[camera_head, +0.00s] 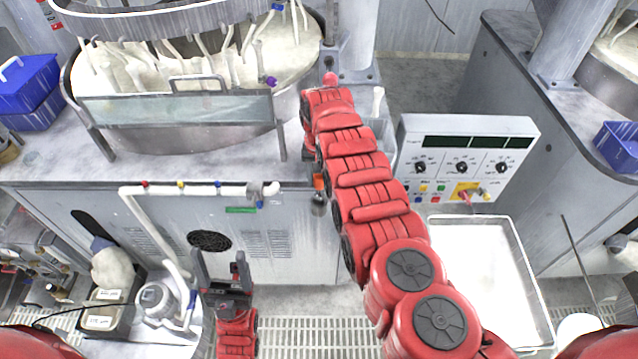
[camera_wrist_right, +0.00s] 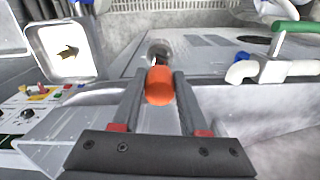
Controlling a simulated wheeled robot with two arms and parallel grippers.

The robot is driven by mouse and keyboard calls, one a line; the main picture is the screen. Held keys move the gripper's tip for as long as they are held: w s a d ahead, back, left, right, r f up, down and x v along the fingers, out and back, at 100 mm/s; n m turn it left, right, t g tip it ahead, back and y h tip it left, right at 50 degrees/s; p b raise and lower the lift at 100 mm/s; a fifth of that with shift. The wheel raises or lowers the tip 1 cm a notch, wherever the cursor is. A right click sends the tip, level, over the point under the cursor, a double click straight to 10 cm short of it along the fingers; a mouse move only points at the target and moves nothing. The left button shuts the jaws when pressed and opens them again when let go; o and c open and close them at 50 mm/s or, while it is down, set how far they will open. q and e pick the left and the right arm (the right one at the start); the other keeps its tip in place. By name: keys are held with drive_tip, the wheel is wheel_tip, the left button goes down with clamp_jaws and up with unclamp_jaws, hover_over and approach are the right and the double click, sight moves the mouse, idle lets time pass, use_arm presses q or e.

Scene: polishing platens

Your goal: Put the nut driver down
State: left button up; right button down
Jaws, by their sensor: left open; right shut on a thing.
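The nut driver has an orange handle and a grey metal end. In the head view the nut driver (camera_head: 318,183) hangs metal end down in front of the polishing machine's cabinet, just below the worktop's right front edge. In the right wrist view the nut driver (camera_wrist_right: 160,86) sits between the fingertips of my right gripper (camera_wrist_right: 159,90), which is shut on the handle. In the head view my right arm hides most of that gripper. My left gripper (camera_head: 222,268) is open and empty, low in front of the cabinet, with its fingers pointing up.
A white control panel (camera_head: 440,150) with knobs stands right of my right arm. A white tray (camera_head: 530,285) lies below it. The grey worktop (camera_head: 50,165) carries the polishing bowl (camera_head: 180,142). A white pipe (camera_head: 160,190) runs along the cabinet front. A blue bin (camera_head: 28,85) is at far left.

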drive_tip(key=shift+r, duration=0.15)
drive_tip(key=shift+s, duration=0.1)
drive_tip(key=shift+f+b, duration=0.5)
drive_tip(key=shift+f, duration=0.15)
drive_tip(key=shift+c, duration=2.2)
unclamp_jaws()
drive_tip(key=shift+r+p, duration=0.75)
drive_tip(key=shift+a+r, duration=0.1)
drive_tip(key=shift+r, duration=0.2)
wheel_tip(320, 180, up, 9)
drive_tip(key=b, duration=0.4)
drive_tip(key=shift+r+b, duration=0.1)
drive_tip(key=shift+b, duration=0.25)
drive_tip(key=shift+r, duration=1)
